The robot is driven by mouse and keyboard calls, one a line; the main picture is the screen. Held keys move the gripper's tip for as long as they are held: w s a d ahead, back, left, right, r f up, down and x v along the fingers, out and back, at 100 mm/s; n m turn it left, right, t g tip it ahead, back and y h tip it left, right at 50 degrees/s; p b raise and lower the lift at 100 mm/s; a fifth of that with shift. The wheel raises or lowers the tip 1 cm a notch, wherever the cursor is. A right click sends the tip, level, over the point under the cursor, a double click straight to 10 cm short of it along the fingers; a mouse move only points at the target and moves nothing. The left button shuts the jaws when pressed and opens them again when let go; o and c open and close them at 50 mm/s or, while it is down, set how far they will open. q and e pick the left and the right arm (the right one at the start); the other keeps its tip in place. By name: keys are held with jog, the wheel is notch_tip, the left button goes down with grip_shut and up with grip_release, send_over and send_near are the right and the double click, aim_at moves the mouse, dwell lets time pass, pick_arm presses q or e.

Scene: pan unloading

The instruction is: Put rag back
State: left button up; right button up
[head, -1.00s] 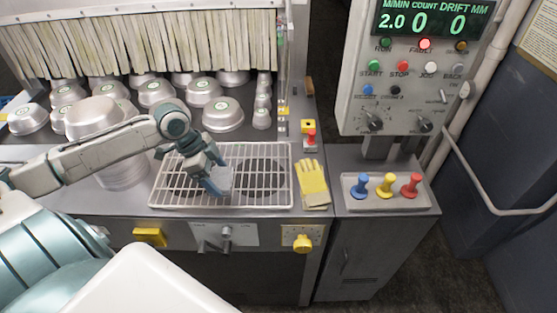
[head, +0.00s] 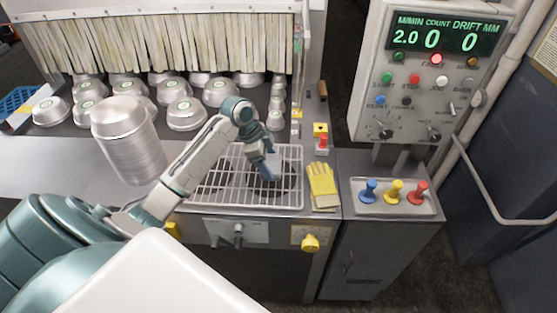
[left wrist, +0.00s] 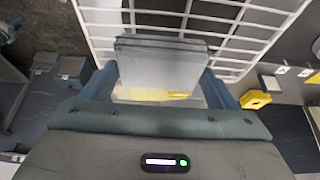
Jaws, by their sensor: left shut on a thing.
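The rag (left wrist: 160,65) is a folded grey cloth, clear in the left wrist view between my two blue fingers. My left gripper (head: 269,175) is shut on it. In the head view the gripper points down over the right part of the white wire rack (head: 215,206), and the rag is mostly hidden by the fingers. I cannot tell whether the rag touches the rack. In the left wrist view, a yellow patch shows just below the rag. My right gripper is not in view.
Yellow gloves (head: 322,186) lie right of the rack. A tray with blue, yellow and red handled pieces (head: 395,193) stands farther right, under the control panel (head: 425,70). A tall stack of pans (head: 128,140) stands left; several pans lie behind, before a strip curtain (head: 160,45).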

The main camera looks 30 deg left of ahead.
aim_at(275, 159)
pick_arm(q)
jog(key=w, duration=0.1)
jog(key=w+d, duration=0.1)
jog(key=shift+w+f+p, duration=0.1)
jog(key=shift+w+p, duration=0.3)
jog(key=shift+w+d, duration=0.3)
notch_tip(275, 159, down, 3)
jog(key=p, duration=0.2)
jog(key=shift+a+f+p, duration=0.1)
jog(key=shift+p, duration=0.25)
jog(key=shift+f, duration=0.25)
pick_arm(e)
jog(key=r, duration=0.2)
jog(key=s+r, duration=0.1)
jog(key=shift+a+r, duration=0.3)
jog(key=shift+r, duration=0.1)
